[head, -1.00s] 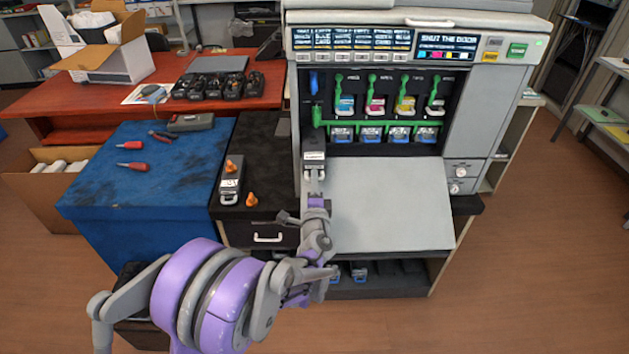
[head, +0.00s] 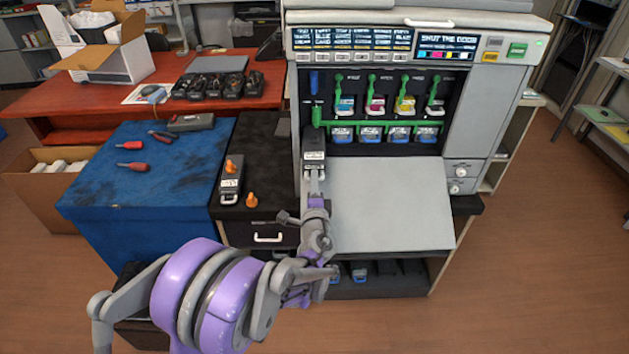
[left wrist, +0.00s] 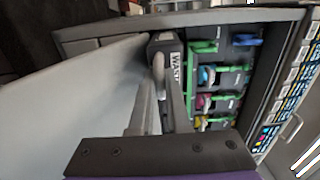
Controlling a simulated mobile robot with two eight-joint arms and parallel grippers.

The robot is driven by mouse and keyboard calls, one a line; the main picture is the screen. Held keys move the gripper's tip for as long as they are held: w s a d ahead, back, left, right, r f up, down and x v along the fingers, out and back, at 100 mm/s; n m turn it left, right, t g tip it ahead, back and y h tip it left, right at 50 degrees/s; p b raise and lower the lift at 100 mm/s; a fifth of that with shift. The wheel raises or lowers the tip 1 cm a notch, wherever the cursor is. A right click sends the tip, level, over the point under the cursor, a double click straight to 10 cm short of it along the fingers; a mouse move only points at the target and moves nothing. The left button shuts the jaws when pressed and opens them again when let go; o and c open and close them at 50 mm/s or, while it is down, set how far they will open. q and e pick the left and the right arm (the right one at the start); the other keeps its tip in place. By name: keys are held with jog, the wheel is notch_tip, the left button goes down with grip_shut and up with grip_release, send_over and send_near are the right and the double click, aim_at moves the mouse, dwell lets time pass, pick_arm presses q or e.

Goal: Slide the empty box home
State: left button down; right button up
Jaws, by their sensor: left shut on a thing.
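The waste box (head: 313,145), dark with a white label, is at the left bay of the printer's open front. My left gripper (head: 315,173) is shut on its front handle. In the left wrist view, the box (left wrist: 166,48) shows a label reading "WAST", and the fingers of my left gripper (left wrist: 160,85) are at the pale handle. The far end of the box is hidden, so I cannot tell how deep it sits. A second, similar box (head: 231,185) lies on the black cabinet with orange caps beside and on it. My right gripper is not in view.
The printer's lowered door (head: 390,205) lies right of my left arm. Green levers (head: 371,85) and coloured cartridges (head: 376,105) fill the bays to the right. A blue bench (head: 150,190) with red screwdrivers (head: 132,166) stands left. The printer's panel (head: 446,45) reads "SHUT THE DOOR".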

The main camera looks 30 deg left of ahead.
aim_at(314, 149)
pick_arm(q)
jog(key=shift+r, duration=0.1)
jog(key=shift+r+p, duration=0.65)
jog(key=shift+r, duration=0.05)
jog(key=shift+w, duration=0.1)
jog(key=shift+f+p+x, duration=0.1)
jog(key=shift+p+x, duration=0.35)
jog(key=shift+x, duration=2.7)
jog(key=shift+f+p+x, duration=0.15)
jog(key=shift+p+x, duration=0.3)
jog(key=shift+x, duration=2.7)
jog(key=c, duration=0.8)
grip_release()
jog(key=shift+d, duration=0.1)
jog(key=shift+o, duration=1.4)
jog(key=shift+f, duration=0.1)
